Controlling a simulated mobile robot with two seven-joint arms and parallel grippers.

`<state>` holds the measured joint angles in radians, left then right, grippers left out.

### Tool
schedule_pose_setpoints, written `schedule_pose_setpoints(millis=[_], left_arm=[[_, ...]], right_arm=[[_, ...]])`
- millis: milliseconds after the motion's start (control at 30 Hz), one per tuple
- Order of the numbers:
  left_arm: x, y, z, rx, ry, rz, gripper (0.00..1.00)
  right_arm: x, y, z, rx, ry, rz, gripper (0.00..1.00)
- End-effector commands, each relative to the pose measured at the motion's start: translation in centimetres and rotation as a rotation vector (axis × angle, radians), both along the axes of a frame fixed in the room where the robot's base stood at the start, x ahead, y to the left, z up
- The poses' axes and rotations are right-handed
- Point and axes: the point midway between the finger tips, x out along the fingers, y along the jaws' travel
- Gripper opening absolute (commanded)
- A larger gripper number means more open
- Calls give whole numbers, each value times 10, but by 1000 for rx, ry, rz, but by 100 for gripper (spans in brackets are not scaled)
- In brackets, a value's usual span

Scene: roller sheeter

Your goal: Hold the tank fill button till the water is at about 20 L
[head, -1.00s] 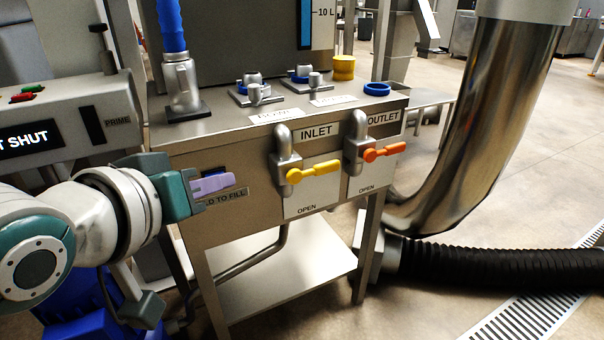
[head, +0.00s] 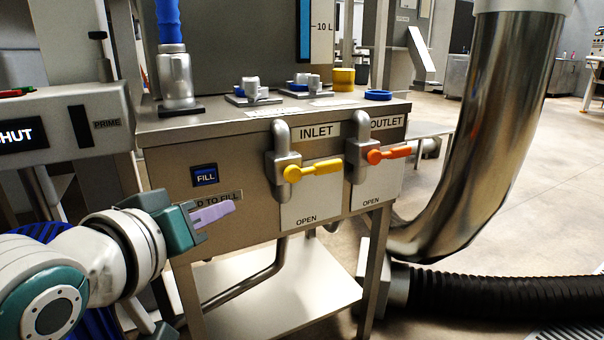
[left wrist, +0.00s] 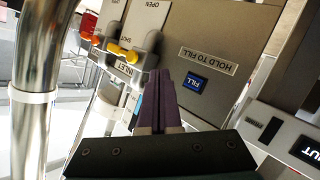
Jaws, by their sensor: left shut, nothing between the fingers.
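The blue FILL button (head: 205,175) is on the front of the metal cabinet (head: 235,165), above a partly covered HOLD TO FILL label (head: 228,197). It also shows in the left wrist view (left wrist: 195,83). My left gripper (head: 229,209) is shut with nothing in it, its purple fingers below and right of the button, apart from it in the picture. The fingers also show in the left wrist view (left wrist: 157,90). The tank gauge (head: 305,30) has a blue column reaching past the 10 L mark; its top is out of frame. My right gripper is not in view.
A yellow INLET lever (head: 312,170) and an orange OUTLET lever (head: 388,155) stick out right of the button. A control box with a PRIME label (head: 107,124) stands at the left. A large steel pipe (head: 500,130) is at the right.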

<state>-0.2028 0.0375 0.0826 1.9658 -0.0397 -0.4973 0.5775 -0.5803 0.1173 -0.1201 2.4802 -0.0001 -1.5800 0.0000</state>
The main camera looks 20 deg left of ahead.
Motion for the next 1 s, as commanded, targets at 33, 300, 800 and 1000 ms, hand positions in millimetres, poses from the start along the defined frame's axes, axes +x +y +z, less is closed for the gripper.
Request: schedule_pose_setpoints(millis=[33, 300, 800, 1000], left_arm=[[3, 4, -2, 3, 0, 0, 0], [27, 32, -4, 6, -2, 1, 0], [54, 63, 0, 1, 0, 1, 0], [54, 64, 0, 0, 0, 1, 0]], right_arm=[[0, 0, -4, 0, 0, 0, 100], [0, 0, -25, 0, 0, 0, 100], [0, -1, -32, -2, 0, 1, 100], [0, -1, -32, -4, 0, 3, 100]])
